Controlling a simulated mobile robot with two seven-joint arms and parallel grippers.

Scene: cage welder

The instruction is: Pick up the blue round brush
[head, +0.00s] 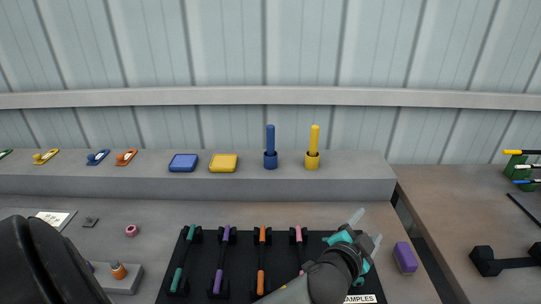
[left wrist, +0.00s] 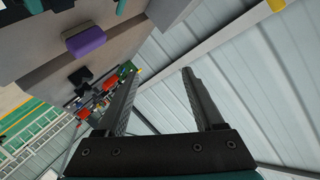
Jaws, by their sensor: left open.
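The blue round brush (head: 270,147) stands upright on the raised grey ledge at the back, its tall handle above a wider round base. A similar yellow one (head: 313,150) stands just to its right. My left gripper (head: 367,229) is over the right end of the black rack, in front of and to the right of the blue brush, apart from it. Its two fingers are spread and empty, as the left wrist view (left wrist: 159,73) also shows. I cannot make out the blue brush in the left wrist view. My right gripper is not in view.
The black rack (head: 203,262) holds several coloured-handled tools. A purple block (head: 405,257) lies right of it. Blue (head: 184,162) and yellow (head: 223,162) pads sit on the ledge left of the brush. A dark stand (head: 505,261) is on the right table.

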